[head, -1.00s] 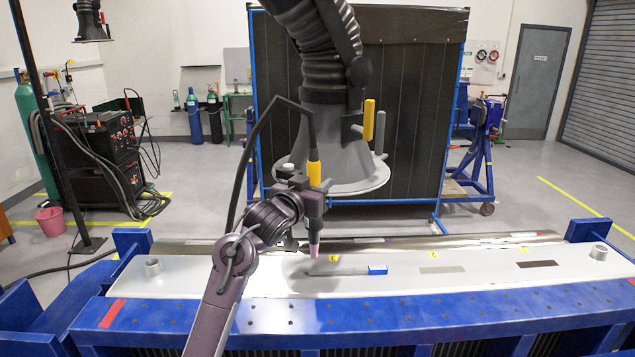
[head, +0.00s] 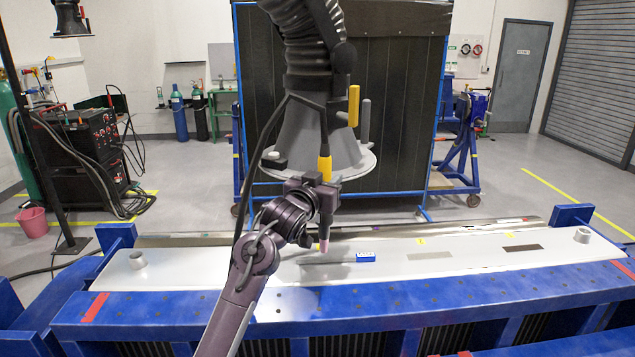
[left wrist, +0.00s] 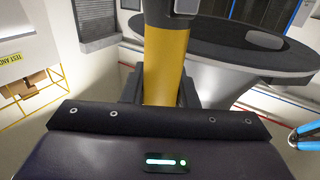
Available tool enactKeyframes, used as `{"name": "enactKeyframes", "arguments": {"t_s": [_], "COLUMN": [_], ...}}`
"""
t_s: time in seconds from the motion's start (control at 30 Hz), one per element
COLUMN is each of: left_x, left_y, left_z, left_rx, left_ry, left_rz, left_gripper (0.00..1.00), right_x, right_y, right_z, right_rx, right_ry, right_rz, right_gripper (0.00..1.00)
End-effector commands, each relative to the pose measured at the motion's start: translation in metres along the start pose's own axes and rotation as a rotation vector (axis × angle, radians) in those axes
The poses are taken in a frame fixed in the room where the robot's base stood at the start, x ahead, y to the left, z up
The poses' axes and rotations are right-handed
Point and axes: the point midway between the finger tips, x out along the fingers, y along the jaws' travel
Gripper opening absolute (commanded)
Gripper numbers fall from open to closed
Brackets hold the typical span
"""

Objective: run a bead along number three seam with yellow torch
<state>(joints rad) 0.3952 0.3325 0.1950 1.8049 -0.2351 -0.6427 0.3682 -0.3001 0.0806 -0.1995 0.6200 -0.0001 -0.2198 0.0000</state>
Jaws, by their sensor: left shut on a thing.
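My left gripper (head: 322,186) is shut on the yellow torch (head: 325,168), which is upright with its pinkish nozzle pointing down. The torch's yellow body also stands between the fingers in the left wrist view (left wrist: 165,65). The nozzle tip is just above the pale plate (head: 220,268), over or very close to the left dark seam strip (head: 318,263); I cannot tell whether it touches. Two more seam strips lie to the right, a middle one (head: 430,255) and a right one (head: 523,247), near small yellow tags. Their numbers are too small to read. My right gripper is out of view.
A small blue block (head: 366,256) lies at the left strip's right end. Short grey cylinders (head: 137,259) stand at the plate's ends. A wide grey extraction hood (head: 310,150) hangs close behind the torch. A black cable loops from the torch.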

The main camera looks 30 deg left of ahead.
Motion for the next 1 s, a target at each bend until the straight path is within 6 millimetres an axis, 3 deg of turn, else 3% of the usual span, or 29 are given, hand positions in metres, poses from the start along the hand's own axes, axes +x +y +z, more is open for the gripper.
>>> {"name": "enactKeyframes", "arguments": {"t_s": [0.67,1.0], "left_x": [0.026,0.025], "left_y": [0.046,0.044], "left_z": [-0.002,0.018], "left_rx": [-0.001,-0.001], "left_ry": [0.004,0.004], "left_rz": [0.0,-0.001], "left_gripper": [0.03,0.03], "right_x": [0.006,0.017], "right_y": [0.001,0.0], "right_z": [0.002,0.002], "right_rx": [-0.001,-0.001], "right_ry": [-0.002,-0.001], "right_rz": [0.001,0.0], "right_gripper": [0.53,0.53]}}
